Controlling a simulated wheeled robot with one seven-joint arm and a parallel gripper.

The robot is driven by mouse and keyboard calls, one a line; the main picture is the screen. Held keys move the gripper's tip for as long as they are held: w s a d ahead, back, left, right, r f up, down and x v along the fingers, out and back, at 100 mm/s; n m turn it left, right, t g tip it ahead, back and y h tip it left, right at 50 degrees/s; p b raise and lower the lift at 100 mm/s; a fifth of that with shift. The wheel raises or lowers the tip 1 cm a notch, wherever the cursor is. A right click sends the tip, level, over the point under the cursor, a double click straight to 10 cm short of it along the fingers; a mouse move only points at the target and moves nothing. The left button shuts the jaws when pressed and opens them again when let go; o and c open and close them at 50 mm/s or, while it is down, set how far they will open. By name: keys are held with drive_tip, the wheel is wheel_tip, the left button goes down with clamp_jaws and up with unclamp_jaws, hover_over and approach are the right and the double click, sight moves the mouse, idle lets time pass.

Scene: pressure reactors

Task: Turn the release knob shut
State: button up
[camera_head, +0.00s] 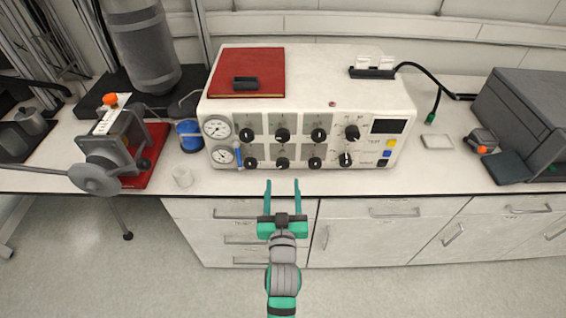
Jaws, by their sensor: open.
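A white control box (300,107) stands on the bench, its front panel carrying two rows of black knobs. The upper row includes knobs at the left (246,135), middle (282,135) and right (352,132). The lower row includes a knob (282,164) in line with my gripper and a larger one (345,159) at the right. The labels are too small to read, so I cannot tell which is the release knob. My gripper (282,183) is open and empty, its two fingers pointing at the panel from in front of the bench edge, apart from the knobs.
Two gauges (217,127) sit at the panel's left. A red-based device (146,157) is farther left, a dark grey machine (530,115) at right. The bench front (430,177) is clear.

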sight(283, 166)
drive_tip(key=w, duration=1)
drive_tip(key=c, duration=1.1)
